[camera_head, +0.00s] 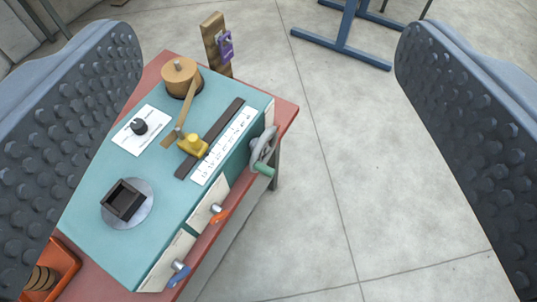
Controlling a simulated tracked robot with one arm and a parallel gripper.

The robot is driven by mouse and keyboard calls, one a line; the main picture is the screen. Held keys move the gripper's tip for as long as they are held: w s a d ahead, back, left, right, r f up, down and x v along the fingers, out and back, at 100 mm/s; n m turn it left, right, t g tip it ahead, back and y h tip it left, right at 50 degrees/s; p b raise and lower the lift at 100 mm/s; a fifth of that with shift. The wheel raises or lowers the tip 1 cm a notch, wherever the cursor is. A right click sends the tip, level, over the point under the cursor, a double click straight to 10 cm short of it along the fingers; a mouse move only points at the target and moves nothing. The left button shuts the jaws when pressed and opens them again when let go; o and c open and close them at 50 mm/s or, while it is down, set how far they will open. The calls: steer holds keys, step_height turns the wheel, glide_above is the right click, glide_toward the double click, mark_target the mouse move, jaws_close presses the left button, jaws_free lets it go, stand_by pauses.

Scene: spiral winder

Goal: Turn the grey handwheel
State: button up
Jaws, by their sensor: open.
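The grey handwheel (262,145) is on the right side of the teal machine (165,215), near its far right corner. It has a green handle (263,169) that sticks out low to the right. My gripper (265,150) is open, with one dark studded finger at the left edge and one at the right edge of the view. The handwheel lies between the fingers in the picture, farther off and untouched. Nothing is between the fingers close up.
The machine carries a wooden drum (180,75), a yellow slider (193,146) on a dark rail, a black knob (139,126) and a dark square box (124,200). Orange (219,215) and blue (180,267) levers are on its front side. Floor (330,220) to the right is clear.

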steer(key=shift+w+f, duration=0.1)
steer(key=shift+f, duration=0.05)
steer(key=c, duration=0.5)
steer(key=w+f+m+g+y, duration=0.1)
steer(key=w+f, duration=0.2)
steer(key=f, duration=0.3)
steer(key=w+f+m+g, duration=0.1)
steer(key=w+f+g, duration=0.1)
steer(key=w+f, duration=0.2)
steer(key=w+f+m+g+y+b, duration=0.1)
steer(key=w+f+g, duration=0.1)
steer(key=f, duration=0.7)
steer(key=shift+w+d+f+m+y, duration=0.15)
steer(key=shift+w+d+m+y, duration=0.15)
steer(key=shift+w, duration=0.35)
steer(key=shift+c, duration=0.6)
steer(key=m+g+y+b, duration=0.1)
steer(key=m+y+b, duration=0.3)
steer(key=m+y, duration=1.1)
glide_toward(267, 170)
steer(key=w+a, duration=0.1)
steer(key=a, duration=0.2)
steer(key=w+a+m+h, duration=0.1)
steer(key=w+a, duration=0.1)
steer(key=a, duration=0.1)
steer(key=w+a+h, duration=0.1)
steer(key=w+a, duration=0.1)
steer(key=shift+w+a+m, duration=0.1)
steer(key=shift+a+m, duration=0.3)
jaws_close()
